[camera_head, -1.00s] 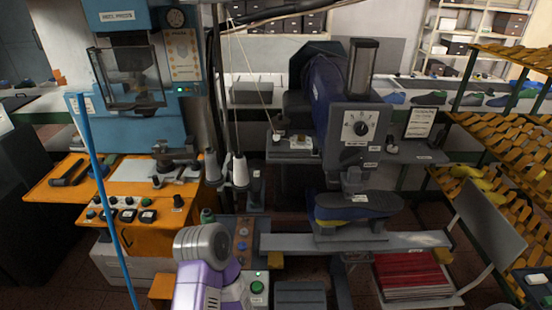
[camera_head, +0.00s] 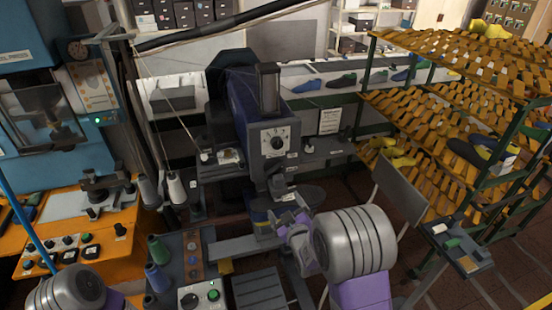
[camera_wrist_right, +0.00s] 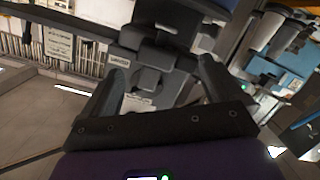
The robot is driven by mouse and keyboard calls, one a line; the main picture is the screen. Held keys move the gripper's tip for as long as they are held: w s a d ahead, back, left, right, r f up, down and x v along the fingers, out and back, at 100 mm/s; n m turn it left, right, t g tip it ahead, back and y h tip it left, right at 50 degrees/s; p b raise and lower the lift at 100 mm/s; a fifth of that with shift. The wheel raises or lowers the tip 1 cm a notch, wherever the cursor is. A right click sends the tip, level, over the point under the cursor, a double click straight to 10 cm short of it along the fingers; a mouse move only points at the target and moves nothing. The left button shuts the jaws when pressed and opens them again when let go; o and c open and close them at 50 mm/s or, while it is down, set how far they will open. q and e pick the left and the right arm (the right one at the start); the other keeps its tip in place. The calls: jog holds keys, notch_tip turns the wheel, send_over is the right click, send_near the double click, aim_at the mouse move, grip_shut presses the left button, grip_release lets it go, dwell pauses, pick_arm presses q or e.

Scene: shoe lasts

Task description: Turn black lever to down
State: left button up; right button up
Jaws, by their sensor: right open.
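The blue-and-grey machine (camera_head: 245,110) stands at the middle of the head view. I cannot make out for sure which part is the black lever. My right gripper (camera_head: 288,217) is in front of the machine's lower head, partly hidden by its own wrist. In the right wrist view its two dark fingers (camera_wrist_right: 163,75) stand apart, with dark machine parts beyond and nothing held between them. My left arm shows only at the bottom left; its gripper is out of view.
A grey control panel (camera_head: 190,262) with buttons and thread spools stands in front at left. The orange press bench (camera_head: 70,225) is further left. A rack of shoe lasts (camera_head: 440,120) fills the right. A grey chair (camera_head: 400,192) stands between machine and rack.

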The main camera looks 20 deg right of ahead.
jog(key=n+t, duration=0.1)
jog(key=t, duration=0.1)
send_near(276, 171)
jog(key=w, duration=0.2)
jog(key=w+p, duration=0.2)
jog(key=w, duration=0.3)
jog(key=shift+w+r, duration=0.1)
jog(key=shift+w, duration=0.85)
jog(key=shift+c, duration=0.2)
jog(key=c, duration=1)
jog(key=shift+f+m+b, duration=0.2)
jog(key=shift+m+b, duration=0.3)
jog(key=shift+b, duration=0.15)
jog(key=m+b, duration=1)
jog(key=b, duration=0.6)
jog(key=shift+m, duration=0.4)
jog(key=shift+r+m+b, duration=0.15)
jog(key=shift+m+b, duration=0.95)
jog(key=shift+b, duration=0.25)
